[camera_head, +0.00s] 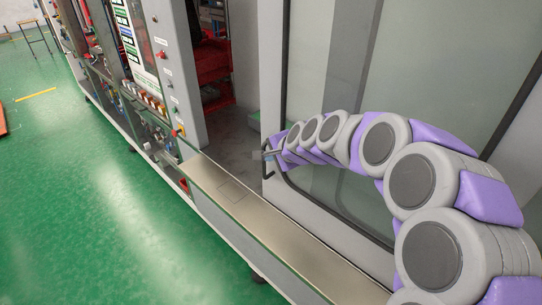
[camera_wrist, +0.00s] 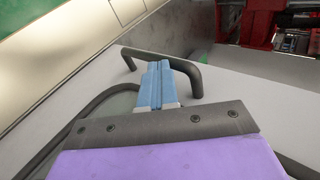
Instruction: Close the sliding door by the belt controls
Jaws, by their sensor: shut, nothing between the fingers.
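The sliding door (camera_head: 270,60) is a grey-framed panel with large glass panes on the right in the head view. Its grey face (camera_wrist: 240,100) fills much of the wrist view. A dark bar handle (camera_head: 266,168) is on the door's left edge; it also shows in the wrist view (camera_wrist: 188,70). My gripper (camera_head: 262,155) is at the handle. In the wrist view its blue fingers (camera_wrist: 158,64) are together and empty, with their tips overlapping the handle bar between its two ends. I cannot tell whether they touch it. The door stands open, with a gap on its left.
The belt control panel (camera_head: 145,50) with buttons stands left of the gap. Red machinery (camera_head: 212,70) shows inside the opening. A metal ledge (camera_head: 240,205) runs along the front below the door. The green floor (camera_head: 100,200) at left is mostly clear.

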